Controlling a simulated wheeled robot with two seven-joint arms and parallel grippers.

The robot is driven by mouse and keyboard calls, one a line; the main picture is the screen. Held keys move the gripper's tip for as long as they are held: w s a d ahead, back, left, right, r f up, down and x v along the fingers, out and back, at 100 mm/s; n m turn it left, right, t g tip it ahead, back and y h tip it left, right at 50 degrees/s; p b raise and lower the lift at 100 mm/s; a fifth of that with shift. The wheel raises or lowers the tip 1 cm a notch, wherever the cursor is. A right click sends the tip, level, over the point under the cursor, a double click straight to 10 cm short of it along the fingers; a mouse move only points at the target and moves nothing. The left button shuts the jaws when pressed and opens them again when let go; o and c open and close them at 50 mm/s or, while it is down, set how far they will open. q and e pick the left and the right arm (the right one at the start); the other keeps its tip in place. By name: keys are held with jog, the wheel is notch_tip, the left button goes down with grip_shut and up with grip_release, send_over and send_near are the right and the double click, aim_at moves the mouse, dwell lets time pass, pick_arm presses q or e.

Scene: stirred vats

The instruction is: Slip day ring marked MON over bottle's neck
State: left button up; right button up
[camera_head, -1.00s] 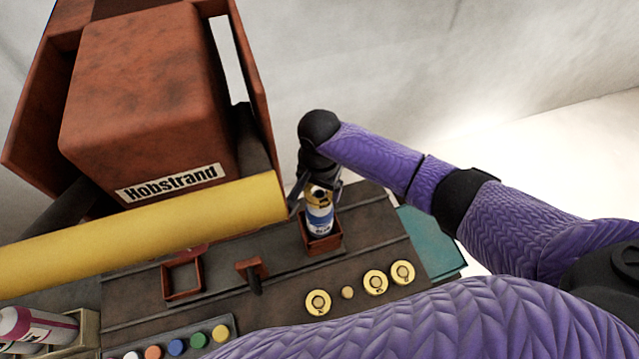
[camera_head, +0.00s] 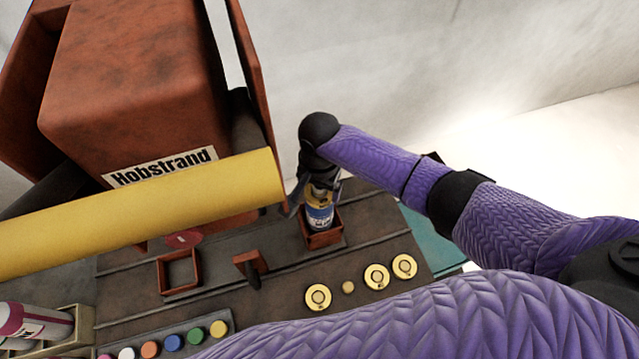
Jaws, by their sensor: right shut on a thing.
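The bottle (camera_head: 320,216), with a blue and white label, stands upright in a small square red-brown holder (camera_head: 324,240). My right gripper (camera_head: 318,187) is directly above it, pointing down at its top. It is shut on a yellow brass-coloured ring (camera_head: 317,197) at the height of the bottle's neck. The dark fingers hide most of the ring and neck, so I cannot tell whether the ring is around the neck or just above it. No marking on the ring is readable. My left gripper is out of view.
Brass discs (camera_head: 376,277) lie on the dark bench (camera_head: 215,255) in front of the bottle. An empty square holder (camera_head: 161,275) and a red-brown bracket (camera_head: 241,262) stand left. A yellow bar (camera_head: 140,213) runs close left of my gripper. Coloured buttons (camera_head: 173,343) line the front.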

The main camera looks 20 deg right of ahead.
jog(key=shift+f, duration=0.1)
dwell(0.3)
jog(key=o, duration=0.9)
notch_tip(320, 180, up, 10)
jog(key=shift+p, duration=1.25)
